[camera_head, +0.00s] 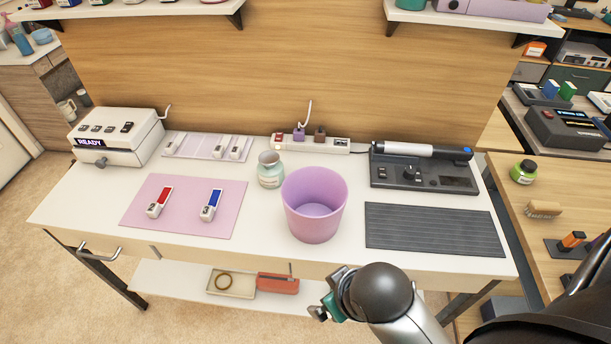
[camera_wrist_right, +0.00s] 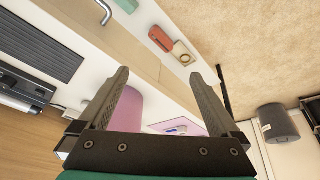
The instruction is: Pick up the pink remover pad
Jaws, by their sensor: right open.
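I cannot tell for sure which thing is the pink remover pad. A flat pink mat (camera_head: 180,222) lies on the left of the white table, with a red and a blue device on it; part of it shows in the right wrist view (camera_wrist_right: 165,126). A coral-pink case (camera_head: 278,284) lies on the lower shelf and shows in the right wrist view (camera_wrist_right: 160,38). My right gripper (camera_head: 327,308) is in front of the table's front edge, apart from both. In the right wrist view its fingers (camera_wrist_right: 160,88) are spread and empty. My left gripper is not in view.
A pink bin (camera_head: 313,208) stands mid-table beside a small jar (camera_head: 270,169). A dark ribbed mat (camera_head: 433,230) and a black device (camera_head: 420,172) are on the right. A shallow tray (camera_head: 231,284) with a ring sits on the lower shelf. The tabletop overhangs this shelf.

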